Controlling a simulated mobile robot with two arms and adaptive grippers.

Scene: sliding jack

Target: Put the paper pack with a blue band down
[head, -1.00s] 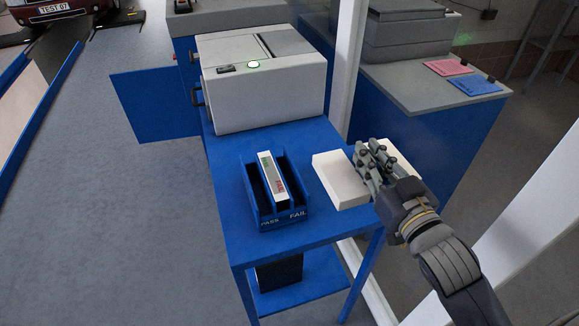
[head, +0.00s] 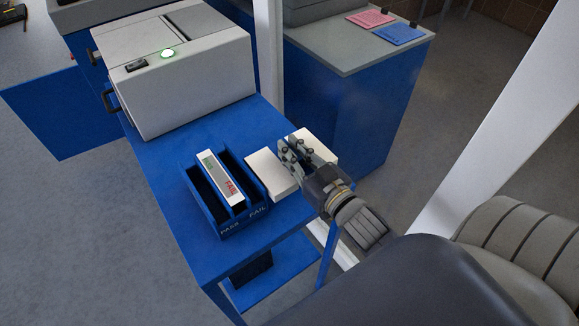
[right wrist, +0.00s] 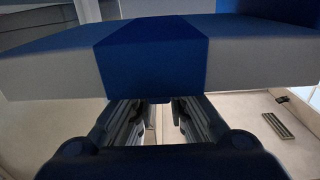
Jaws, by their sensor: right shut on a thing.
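The white paper pack (head: 269,173) is at the right edge of the blue table (head: 180,255), right of the tray. My right gripper (head: 291,156) is shut across its middle, covering the band in the head view. The right wrist view shows the pack's blue band (right wrist: 152,58) between the fingers (right wrist: 160,118), with pale paper on both sides. The pack looks about level; I cannot tell whether it touches the table or hangs just above it. My left gripper is not in view.
A blue two-slot tray (head: 230,233) marked PASS and FAIL stands close left of the pack, with a white FAIL-labelled item (head: 219,176) in it. A white printer-like machine (head: 180,75) stands behind. A white post (head: 270,60) rises behind the table.

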